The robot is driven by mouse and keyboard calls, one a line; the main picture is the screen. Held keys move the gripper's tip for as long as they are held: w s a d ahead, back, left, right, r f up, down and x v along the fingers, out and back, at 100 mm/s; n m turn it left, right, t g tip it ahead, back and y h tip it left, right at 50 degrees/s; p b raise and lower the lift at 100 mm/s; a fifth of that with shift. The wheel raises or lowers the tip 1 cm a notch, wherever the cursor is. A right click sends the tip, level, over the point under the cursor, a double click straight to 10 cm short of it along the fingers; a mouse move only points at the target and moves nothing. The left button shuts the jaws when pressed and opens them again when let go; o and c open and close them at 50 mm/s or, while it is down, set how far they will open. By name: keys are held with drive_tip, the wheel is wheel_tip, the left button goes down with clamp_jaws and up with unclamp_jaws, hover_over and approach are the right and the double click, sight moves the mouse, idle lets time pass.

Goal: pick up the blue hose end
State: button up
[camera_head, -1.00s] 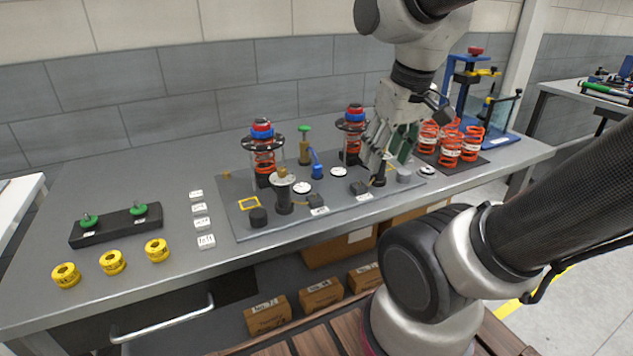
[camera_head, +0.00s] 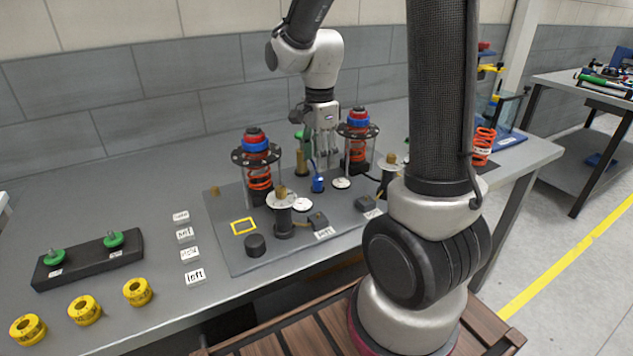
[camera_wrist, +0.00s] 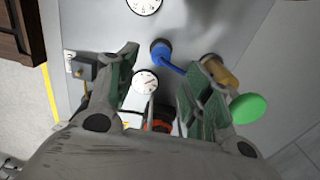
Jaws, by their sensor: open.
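The blue hose end (camera_head: 318,184) stands on the grey fixture plate (camera_head: 231,242), between the two red spring struts. In the wrist view the blue fitting (camera_wrist: 160,49) and its short blue hose lie ahead, between the fingertips in the picture. My gripper (camera_head: 326,158) is above and behind the blue fitting, pointing down. In the wrist view my gripper (camera_wrist: 169,58) is open, with green pads and nothing between them. I see no contact with the hose; the exact height gap is hard to tell.
A brass post (camera_wrist: 220,71) with a green knob (camera_wrist: 247,107) stands close to the right finger in the wrist view. Spring struts (camera_head: 258,170) (camera_head: 357,145) stand on both sides. White dials (camera_head: 341,183) lie nearby. The table's left-back area is clear.

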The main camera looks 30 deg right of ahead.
sight(317, 177)
drive_tip(key=f, duration=0.7)
drive_tip(key=shift+a, duration=0.25)
drive_tip(key=shift+c, duration=0.2)
clamp_jaws()
drive_tip(key=shift+r, duration=0.1)
